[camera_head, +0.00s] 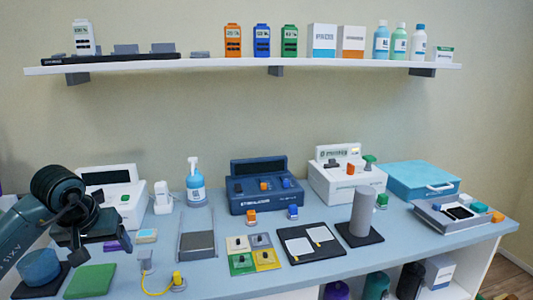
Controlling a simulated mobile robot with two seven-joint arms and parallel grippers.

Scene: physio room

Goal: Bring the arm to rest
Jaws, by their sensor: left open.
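My left gripper (92,230) is at the left of the worktop, with its arm coming in from the left edge. It hangs in front of the white device with a dark screen (115,190) and covers part of it. Its jaws are open and I see nothing held in them. The fingertips are dark and small, so their height above the worktop is hard to tell. My right gripper is not in view.
Near the left gripper are a green pad (90,281), a blue round object (39,267) and a grey block with a yellow cable (146,261). A spray bottle (195,183) and blue device (258,187) stand farther right. A loaded shelf (250,65) runs above.

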